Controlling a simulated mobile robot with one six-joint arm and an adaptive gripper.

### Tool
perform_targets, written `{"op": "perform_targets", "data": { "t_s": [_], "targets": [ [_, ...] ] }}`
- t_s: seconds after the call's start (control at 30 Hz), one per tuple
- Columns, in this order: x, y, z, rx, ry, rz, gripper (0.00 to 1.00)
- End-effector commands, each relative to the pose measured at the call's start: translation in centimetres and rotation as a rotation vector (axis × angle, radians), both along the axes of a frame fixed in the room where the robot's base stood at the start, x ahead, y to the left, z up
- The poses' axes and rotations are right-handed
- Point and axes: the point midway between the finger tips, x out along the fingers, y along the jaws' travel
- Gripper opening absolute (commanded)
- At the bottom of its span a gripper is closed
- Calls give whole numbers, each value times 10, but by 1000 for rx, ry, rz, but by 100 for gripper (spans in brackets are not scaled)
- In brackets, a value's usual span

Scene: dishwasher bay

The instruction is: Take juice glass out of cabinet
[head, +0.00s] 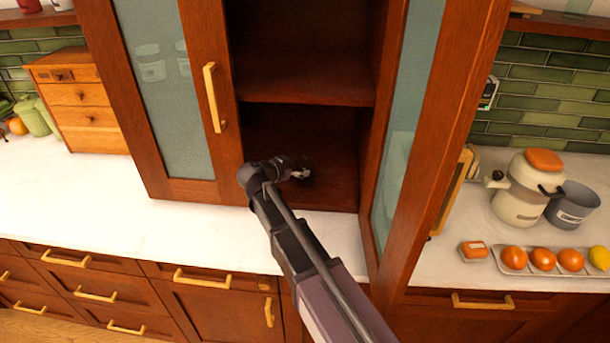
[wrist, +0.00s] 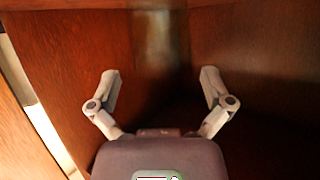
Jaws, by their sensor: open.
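The wooden cabinet (head: 305,75) stands on the counter with its right door (head: 405,130) swung open and its left door (head: 150,80) shut. My gripper (head: 304,173) reaches into the lower compartment, below the middle shelf. In the wrist view my gripper (wrist: 159,85) has its two fingers spread wide, with nothing gripped. A faint, pale, see-through upright shape (wrist: 158,35) shows ahead between the fingertips, apart from them. It may be the juice glass, but it is too blurred to be sure.
The open door stands close to the right of my arm. A white kettle (head: 522,190), a grey pot (head: 573,207) and a tray of fruit (head: 556,268) are on the right counter. A small drawer chest (head: 85,95) stands left. The counter (head: 60,200) front left is clear.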

Motion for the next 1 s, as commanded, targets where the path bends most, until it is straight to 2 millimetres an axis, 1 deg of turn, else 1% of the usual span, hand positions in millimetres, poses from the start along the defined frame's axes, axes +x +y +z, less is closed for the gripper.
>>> {"op": "perform_targets", "data": {
  "t_s": [0.03,0.2,0.4,1.0],
  "targets": [
    [4,-2,-4,0,0,-1,100],
    [20,-12,-14,0,0,-1,100],
    [32,-23,-19,0,0,-1,100],
    [34,-25,-19,0,0,-1,100]
  ]
}}
